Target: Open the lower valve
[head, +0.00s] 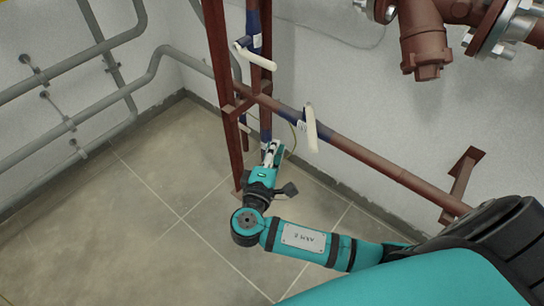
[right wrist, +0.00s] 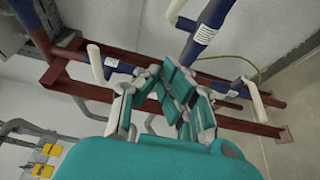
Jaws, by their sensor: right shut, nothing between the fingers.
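In the head view, my right gripper (head: 272,150) is low at the brown vertical pipe, its fingers shut with nothing between them. In the right wrist view its fingers (right wrist: 172,88) show close up. The lower valve's white handle (right wrist: 254,98) shows in the right wrist view, right of the fingers and apart from them in the picture, with a blue body (right wrist: 230,89). I cannot tell if fingers and handle touch. My left gripper is not in view.
An upper valve handle (head: 256,57) and a side valve handle (head: 311,128) are white levers on blue bodies. A brown post (head: 221,80) stands left of the pipe. Grey pipes (head: 100,45) run along the left wall. The tiled floor (head: 130,220) at left is clear.

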